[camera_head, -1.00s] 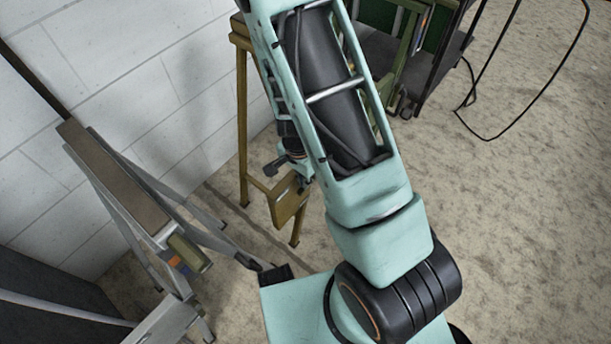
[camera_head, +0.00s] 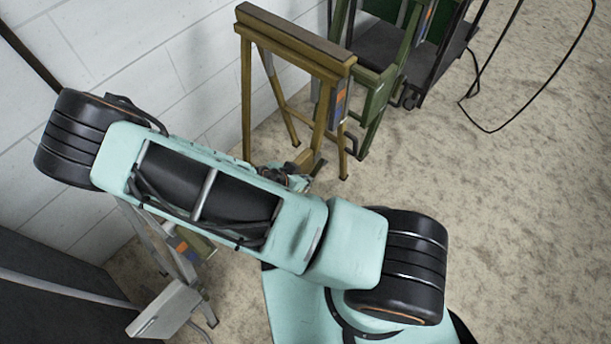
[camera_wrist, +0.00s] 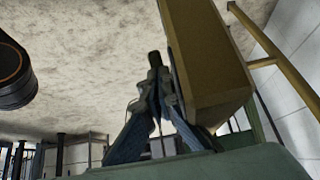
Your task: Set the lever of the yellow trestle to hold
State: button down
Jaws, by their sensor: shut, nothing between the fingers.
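The yellow trestle (camera_head: 295,45) stands by the wall in the head view, its brown-topped beam at the top and its legs on the floor. A grey and orange panel (camera_head: 340,100) shows at its right end. I cannot make out the lever or its setting. My gripper (camera_wrist: 155,62) is shut and empty in the wrist view. It is close beside a large yellow block (camera_wrist: 207,60), seemingly part of the trestle; I cannot tell if they touch. In the head view my gripper is small and partly hidden by my arm, low in front of the trestle.
A green frame (camera_head: 375,85) with a dark cart stands right behind the trestle. A grey trestle (camera_head: 150,235) and a dark cabinet (camera_head: 50,290) are at the left, partly behind my arm. A black cable (camera_head: 490,128) lies on the floor at the right, where much room is free.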

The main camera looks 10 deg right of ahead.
jog(key=shift+w+d+f+b, duration=0.1)
jog(key=shift+d+f+b, duration=0.1)
jog(key=shift+f, duration=0.35)
jog(key=shift+w+d+f+b, duration=0.1)
jog(key=shift+f+b, duration=0.1)
jog(key=shift+f, duration=0.3)
jog(key=shift+w+d+f+b, duration=0.1)
jog(key=shift+d+f+b, duration=0.1)
jog(key=shift+f, duration=0.35)
jog(key=shift+b+x, duration=0.5)
jog(key=shift+x, duration=0.4)
jog(key=shift+w+d+f, duration=0.25)
jog(key=v, duration=0.7)
jog(key=shift+r, duration=0.2)
jog(key=shift+a, duration=0.15)
